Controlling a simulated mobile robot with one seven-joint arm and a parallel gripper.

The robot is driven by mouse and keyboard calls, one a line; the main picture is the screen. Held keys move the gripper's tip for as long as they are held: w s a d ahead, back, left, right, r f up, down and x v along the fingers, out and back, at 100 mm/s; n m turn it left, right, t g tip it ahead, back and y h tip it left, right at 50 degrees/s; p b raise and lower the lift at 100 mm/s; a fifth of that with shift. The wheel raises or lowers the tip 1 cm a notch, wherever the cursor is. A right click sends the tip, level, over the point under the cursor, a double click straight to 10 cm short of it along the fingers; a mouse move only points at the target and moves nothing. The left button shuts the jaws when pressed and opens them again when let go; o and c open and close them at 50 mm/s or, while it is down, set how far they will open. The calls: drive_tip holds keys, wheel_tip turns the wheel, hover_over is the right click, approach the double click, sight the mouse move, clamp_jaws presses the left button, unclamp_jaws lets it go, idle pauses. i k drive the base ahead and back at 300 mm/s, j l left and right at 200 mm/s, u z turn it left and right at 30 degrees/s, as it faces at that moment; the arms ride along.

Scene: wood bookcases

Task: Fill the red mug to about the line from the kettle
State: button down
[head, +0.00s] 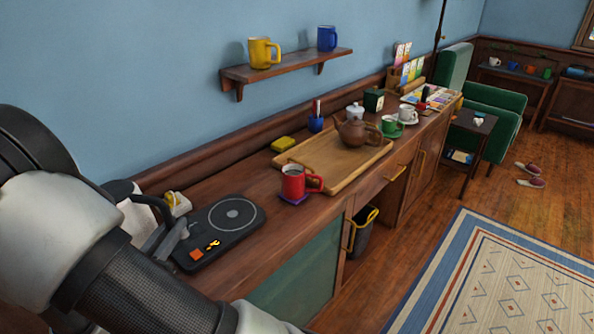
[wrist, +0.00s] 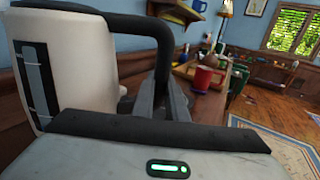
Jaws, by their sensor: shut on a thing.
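The kettle (head: 118,190) is white with a black handle, at the left of the counter and largely hidden behind my arm in the head view. In the wrist view the kettle (wrist: 70,65) fills the left side, with a dark level window. My gripper (head: 165,243) is shut on the kettle's black handle; its fingers (wrist: 165,100) show in the wrist view too. Whether the kettle's base touches anything is hidden. The red mug (head: 292,182) stands upright on a purple coaster (head: 293,199), apart from and right of the kettle. I cannot make out its line or its contents.
A black hotplate (head: 220,232) lies between kettle and mug. A wooden tray (head: 325,178) with a brown teapot (head: 353,132) is behind the mug. A yellow sponge (head: 283,144) and a blue pen cup (head: 315,124) stand near the wall. A shelf (head: 290,68) with mugs hangs above.

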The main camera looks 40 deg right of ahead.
sight(293, 174)
drive_tip(key=k+l+u, duration=0.1)
drive_tip(key=k+l, duration=0.4)
drive_tip(key=l, duration=0.3)
drive_tip(key=l+u, duration=0.1)
drive_tip(key=l, duration=0.65)
